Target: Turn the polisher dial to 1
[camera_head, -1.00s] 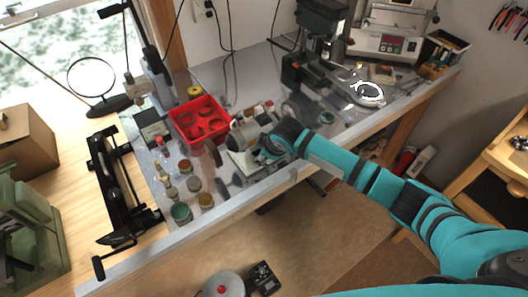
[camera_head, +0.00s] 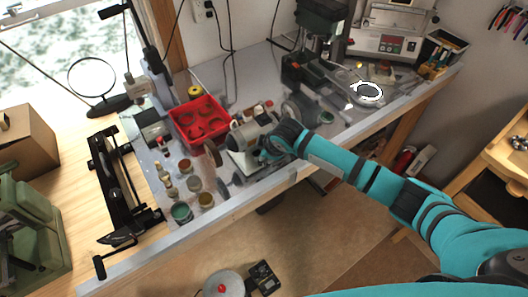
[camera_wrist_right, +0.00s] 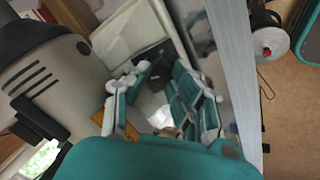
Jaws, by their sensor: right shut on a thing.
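The polisher (camera_head: 250,132) is a grey, motor-like unit with a wheel at each end. It stands on the metal-topped bench behind my right gripper. In the right wrist view its pale grey housing with dark vent slots (camera_wrist_right: 85,82) fills the left side. My right gripper (camera_head: 268,153) is at the front of the polisher, low by its base. In the right wrist view the teal and white fingers of the gripper (camera_wrist_right: 157,104) are closed in beside the housing. The dial is hidden behind the fingers, so its setting cannot be read. My left gripper is out of view.
A red tray (camera_head: 202,122) stands left of the polisher, with several small jars (camera_head: 182,213) in front of it. A drill press (camera_head: 312,55) and a white machine with a display (camera_head: 388,40) stand at the back right. The bench's front edge (camera_head: 250,208) runs below my arm.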

